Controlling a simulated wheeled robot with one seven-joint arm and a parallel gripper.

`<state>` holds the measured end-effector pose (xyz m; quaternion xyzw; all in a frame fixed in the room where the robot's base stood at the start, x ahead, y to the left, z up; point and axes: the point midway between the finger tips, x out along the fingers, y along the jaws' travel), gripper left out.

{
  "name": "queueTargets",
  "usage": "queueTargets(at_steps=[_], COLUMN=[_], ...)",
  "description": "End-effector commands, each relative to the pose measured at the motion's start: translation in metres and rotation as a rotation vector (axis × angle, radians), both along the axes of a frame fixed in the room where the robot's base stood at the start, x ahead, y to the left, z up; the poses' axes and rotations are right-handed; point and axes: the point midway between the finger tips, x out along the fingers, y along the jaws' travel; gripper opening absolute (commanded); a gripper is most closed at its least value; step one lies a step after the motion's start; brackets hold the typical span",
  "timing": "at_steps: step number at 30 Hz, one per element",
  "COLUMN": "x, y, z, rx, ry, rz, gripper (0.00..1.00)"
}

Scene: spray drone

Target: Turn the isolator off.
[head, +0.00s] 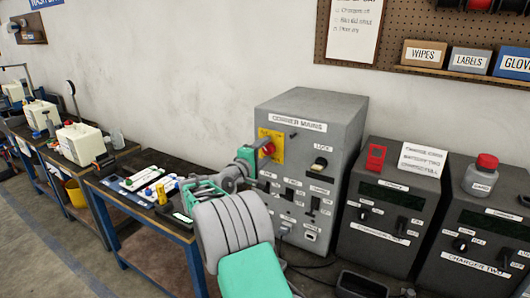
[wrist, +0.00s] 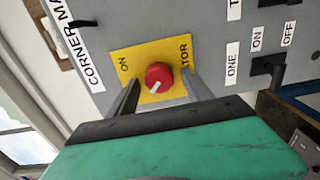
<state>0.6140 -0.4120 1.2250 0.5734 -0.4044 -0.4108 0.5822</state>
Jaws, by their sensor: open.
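The isolator is a red round knob (head: 268,148) on a yellow plate (head: 277,134) on the front of the grey CORNER MAINS cabinet (head: 325,108). In the wrist view the knob (wrist: 158,73) carries a white mark that slants toward the lower left of the picture. The plate shows ON and the letters TOR; its lower part is hidden by my gripper. My gripper (wrist: 160,80) is open, with one finger on each side of the knob. I cannot tell whether the fingers touch it. In the head view my gripper (head: 252,153) is at the plate's left side.
Below the knob are black switches (head: 290,193) and labels, with a LOCK switch (head: 319,164) to its right. Two charger cabinets (head: 385,205) stand to the right. A workbench (head: 110,183) with tools is at the left. A black bin (head: 362,284) stands low in front.

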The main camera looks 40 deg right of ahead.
Motion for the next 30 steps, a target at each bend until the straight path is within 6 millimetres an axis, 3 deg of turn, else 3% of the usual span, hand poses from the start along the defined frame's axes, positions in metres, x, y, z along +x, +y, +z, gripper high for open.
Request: queueTargets(at_steps=[12, 26, 29, 30], x=[-0.023, -0.026, -0.027, -0.032], y=[0.067, 0.072, 0.071, 0.070], z=[-0.003, 0.000, -0.004, -0.015], rx=[0.000, 0.002, 0.047, 0.113], ry=[0.001, -0.005, -0.090, -0.153], rz=[0.003, 0.000, -0.008, -0.034], gripper=[0.59, 0.59, 0.59, 0.59])
